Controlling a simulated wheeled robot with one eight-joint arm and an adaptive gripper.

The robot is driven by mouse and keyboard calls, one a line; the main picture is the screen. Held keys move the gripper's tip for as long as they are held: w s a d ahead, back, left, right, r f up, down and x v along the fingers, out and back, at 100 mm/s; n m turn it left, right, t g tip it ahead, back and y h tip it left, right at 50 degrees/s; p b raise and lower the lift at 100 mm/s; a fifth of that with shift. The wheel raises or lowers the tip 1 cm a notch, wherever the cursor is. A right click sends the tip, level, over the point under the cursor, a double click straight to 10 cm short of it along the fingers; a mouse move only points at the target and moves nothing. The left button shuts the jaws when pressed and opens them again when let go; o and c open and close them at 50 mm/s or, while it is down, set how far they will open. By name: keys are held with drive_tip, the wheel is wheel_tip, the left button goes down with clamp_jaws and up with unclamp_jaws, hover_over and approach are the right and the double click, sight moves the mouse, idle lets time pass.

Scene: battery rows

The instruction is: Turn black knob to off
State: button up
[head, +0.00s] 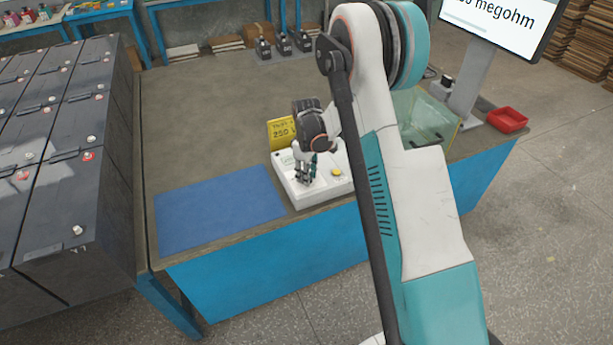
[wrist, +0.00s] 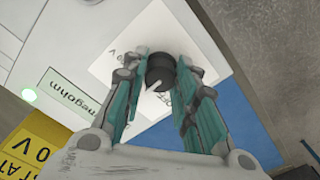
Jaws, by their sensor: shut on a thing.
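The black knob (wrist: 161,72) sits on a white label plate (wrist: 128,58) on the face of the white tester (head: 336,186). A pale pointer line shows on the knob, toward the lower left in the wrist view. Printed marks around it are partly hidden by the fingers. My gripper (wrist: 160,80) is shut on the black knob, with one teal finger on each side. In the head view my gripper (head: 306,178) points down over the left part of the tester and hides the knob.
A yellow sign (head: 281,132) stands behind the tester. A blue mat (head: 220,207) lies to its left, a clear box (head: 424,117) and red tray (head: 507,120) to its right. Large dark batteries (head: 60,150) stand left of the bench. The bench's middle left is clear.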

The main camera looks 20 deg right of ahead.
drive_tip(key=n+b, duration=0.1)
drive_tip(key=n, duration=0.4)
drive_tip(key=shift+n, duration=0.3)
drive_tip(key=n+b, duration=0.1)
drive_tip(key=n, duration=0.4)
drive_tip(key=shift+n, duration=0.7)
drive_tip(key=o, duration=1.1)
wheel_tip(320, 180, up, 12)
